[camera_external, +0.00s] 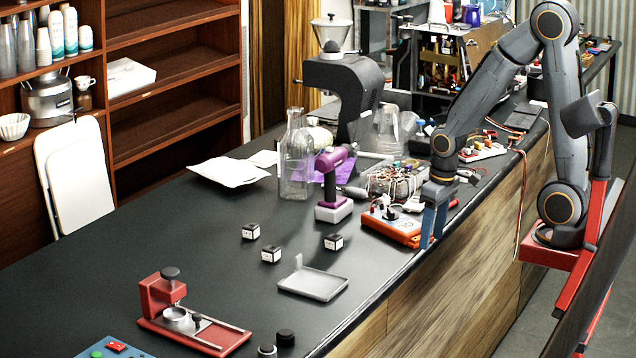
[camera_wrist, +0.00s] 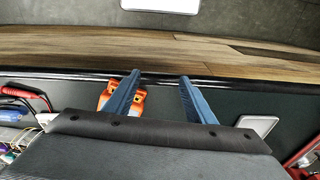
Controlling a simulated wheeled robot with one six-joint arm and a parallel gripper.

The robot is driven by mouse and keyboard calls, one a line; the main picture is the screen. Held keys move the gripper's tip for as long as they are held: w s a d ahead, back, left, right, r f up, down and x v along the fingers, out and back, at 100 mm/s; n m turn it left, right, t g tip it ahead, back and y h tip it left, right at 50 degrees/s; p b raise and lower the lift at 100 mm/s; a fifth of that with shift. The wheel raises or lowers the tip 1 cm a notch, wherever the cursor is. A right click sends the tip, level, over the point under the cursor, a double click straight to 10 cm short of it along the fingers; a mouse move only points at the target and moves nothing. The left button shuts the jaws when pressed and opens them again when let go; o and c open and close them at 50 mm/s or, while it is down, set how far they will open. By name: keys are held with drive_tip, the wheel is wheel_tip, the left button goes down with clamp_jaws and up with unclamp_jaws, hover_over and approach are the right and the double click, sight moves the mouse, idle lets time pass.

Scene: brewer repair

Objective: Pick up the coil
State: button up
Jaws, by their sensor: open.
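No part is clearly recognisable as the coil. Three small black-and-white cubes lie apart on the dark counter: a left cube (camera_external: 250,231), a middle cube (camera_external: 271,254) and a right cube (camera_external: 333,241); I cannot tell whether any is the coil. My gripper (camera_external: 433,240) points down at the counter's right edge, just right of the orange meter (camera_external: 392,228). Its blue fingers are apart with nothing between them. In the wrist view my gripper (camera_wrist: 160,76) spans the counter edge, with the orange meter (camera_wrist: 104,96) partly behind the left finger.
A shallow grey tray (camera_external: 313,284) lies near the cubes; it also shows in the wrist view (camera_wrist: 257,124). A red press stand (camera_external: 200,330) is at the front. A purple tool (camera_external: 333,180), glass bottle (camera_external: 297,160) and wire-filled box (camera_external: 393,183) stand farther back. The counter's middle is mostly clear.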

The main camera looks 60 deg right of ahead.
sight(334, 237)
drive_tip(key=w+m+y, duration=0.1)
drive_tip(key=w+m, duration=0.2)
drive_tip(key=w+m+g+y+b, duration=0.1)
drive_tip(key=w+m, duration=0.2)
drive_tip(key=w, duration=0.1)
drive_tip(key=w+a+f+m+y, duration=0.1)
drive_tip(key=w+m, duration=0.3)
drive_tip(key=shift+w+a+g+y+b, duration=0.1)
drive_tip(key=shift+w+g+y+b, duration=0.2)
drive_tip(key=shift+y+b, duration=0.1)
drive_tip(key=w+m+y, duration=0.1)
drive_tip(key=w+m, duration=0.1)
drive_tip(key=w, duration=0.2)
drive_tip(key=w+r+m+y, duration=0.1)
drive_tip(key=w+m+y, duration=0.1)
drive_tip(key=w+m, duration=0.1)
drive_tip(key=w+r+m+t+y+b, duration=0.1)
drive_tip(key=w+m, duration=0.2)
drive_tip(key=w, duration=0.2)
drive_tip(key=shift+w+a+y, duration=0.2)
drive_tip(key=shift+a+y, duration=0.1)
drive_tip(key=shift+y, duration=0.1)
drive_tip(key=shift+w+a, duration=0.15)
drive_tip(key=p+x, duration=0.2)
drive_tip(key=x, duration=0.5)
drive_tip(key=shift+a+p, duration=0.25)
drive_tip(key=shift+p, duration=0.1)
drive_tip(key=c, duration=1.2)
